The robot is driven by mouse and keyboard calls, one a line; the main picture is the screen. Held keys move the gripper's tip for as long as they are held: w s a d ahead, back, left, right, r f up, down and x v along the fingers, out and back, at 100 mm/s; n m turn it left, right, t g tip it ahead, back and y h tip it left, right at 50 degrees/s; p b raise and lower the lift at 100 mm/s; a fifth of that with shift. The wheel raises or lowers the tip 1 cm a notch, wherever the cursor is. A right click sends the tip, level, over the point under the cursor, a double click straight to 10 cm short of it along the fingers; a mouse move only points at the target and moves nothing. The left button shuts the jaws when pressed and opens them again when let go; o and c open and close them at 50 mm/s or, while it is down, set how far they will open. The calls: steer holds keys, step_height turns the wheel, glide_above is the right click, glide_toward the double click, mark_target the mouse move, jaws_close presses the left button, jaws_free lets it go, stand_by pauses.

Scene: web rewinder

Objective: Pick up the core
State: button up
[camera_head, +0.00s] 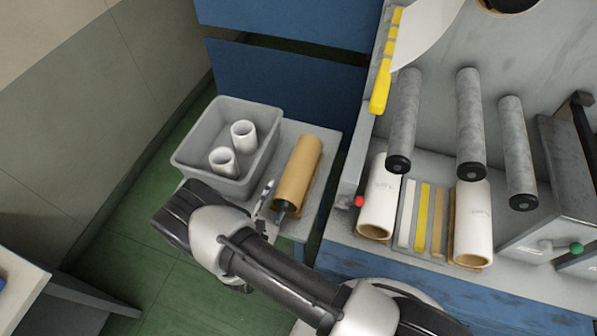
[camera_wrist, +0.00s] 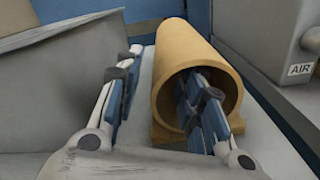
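The core is a tan cardboard tube (camera_head: 298,172) lying on a grey side table, its open end toward my arm. In the wrist view the core (camera_wrist: 188,42) fills the middle, with its round mouth facing me. My gripper (camera_wrist: 160,78) is open at this near end, also seen in the head view (camera_head: 273,204). One finger is to the left outside the tube wall. The other finger reaches into the tube's mouth. The wall lies between them, with a visible gap on the left. The depth of the inner finger is hard to tell.
A grey bin (camera_head: 184,160) with two white rolls (camera_head: 243,134) stands left of the core, close to my left finger. The rewinder (camera_head: 345,190) with grey rollers (camera_head: 470,120) and two white rolls on its deck is to the right. Green floor (camera_head: 165,262) lies left.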

mark_target(284, 176)
steer(key=x, duration=0.6)
steer(key=shift+w+d, duration=0.2)
steer(key=shift+w, duration=0.1)
steer(key=shift+r, duration=0.1)
steer(key=shift+c, duration=0.5)
jaws_close()
